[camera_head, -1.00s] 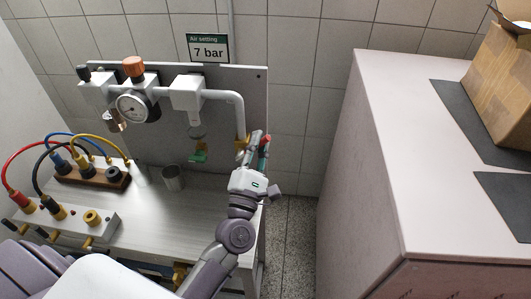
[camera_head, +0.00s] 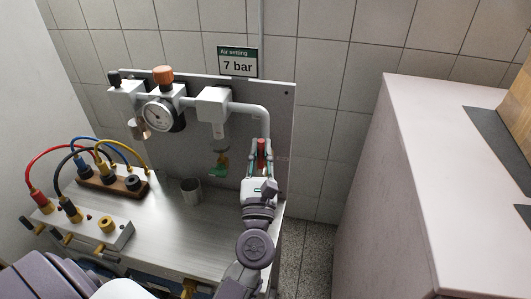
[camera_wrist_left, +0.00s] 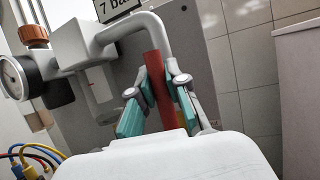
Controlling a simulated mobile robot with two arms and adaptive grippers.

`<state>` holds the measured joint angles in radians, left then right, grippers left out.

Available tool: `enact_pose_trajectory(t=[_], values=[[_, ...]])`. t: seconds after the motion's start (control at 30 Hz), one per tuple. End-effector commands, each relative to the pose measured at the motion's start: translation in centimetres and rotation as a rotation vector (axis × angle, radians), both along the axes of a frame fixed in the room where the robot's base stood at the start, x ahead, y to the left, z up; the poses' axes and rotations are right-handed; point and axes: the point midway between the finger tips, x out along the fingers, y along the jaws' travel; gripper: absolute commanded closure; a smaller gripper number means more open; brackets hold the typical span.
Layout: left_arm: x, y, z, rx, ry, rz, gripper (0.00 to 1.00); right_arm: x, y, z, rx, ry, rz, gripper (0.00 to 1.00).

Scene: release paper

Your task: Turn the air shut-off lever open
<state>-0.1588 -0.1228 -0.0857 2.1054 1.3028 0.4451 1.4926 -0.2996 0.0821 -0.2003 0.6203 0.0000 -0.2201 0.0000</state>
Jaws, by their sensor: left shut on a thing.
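The red shut-off lever (camera_head: 262,148) stands roughly upright at the lower end of the white air pipe (camera_head: 258,108), on the right side of the panel. It also shows in the left wrist view (camera_wrist_left: 158,70), in front of the pipe and in line with its downward run. My left gripper (camera_head: 261,157) is shut on the lever, with a teal pad on each side of it; these pads show large in the left wrist view (camera_wrist_left: 158,92). The lever's pivot and valve body are hidden behind the gripper. My right gripper is not in view.
A pressure gauge (camera_head: 159,114), an orange knob (camera_head: 163,75) and a filter with a green part (camera_head: 219,166) sit left of the lever. A metal cup (camera_head: 191,190) and a cable block (camera_head: 104,186) stand on the bench. A pale cabinet (camera_head: 400,180) rises at right.

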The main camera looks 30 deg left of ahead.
Motion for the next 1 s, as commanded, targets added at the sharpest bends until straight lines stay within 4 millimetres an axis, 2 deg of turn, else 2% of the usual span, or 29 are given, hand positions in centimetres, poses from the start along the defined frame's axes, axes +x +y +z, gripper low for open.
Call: enact_pose_trajectory(t=[0.57,0.6,0.73,1.0], values=[[-0.08,0.27,0.03,-0.033,-0.01,0.001,1.0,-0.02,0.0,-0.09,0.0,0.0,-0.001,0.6],[-0.08,0.27,0.03,-0.033,-0.01,0.001,0.8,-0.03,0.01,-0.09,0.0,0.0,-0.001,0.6],[-0.07,0.27,0.03,-0.031,-0.009,0.001,0.59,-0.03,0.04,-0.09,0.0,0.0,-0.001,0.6],[-0.08,0.23,0.0,-0.029,-0.008,0.001,0.59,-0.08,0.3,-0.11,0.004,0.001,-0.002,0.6]])
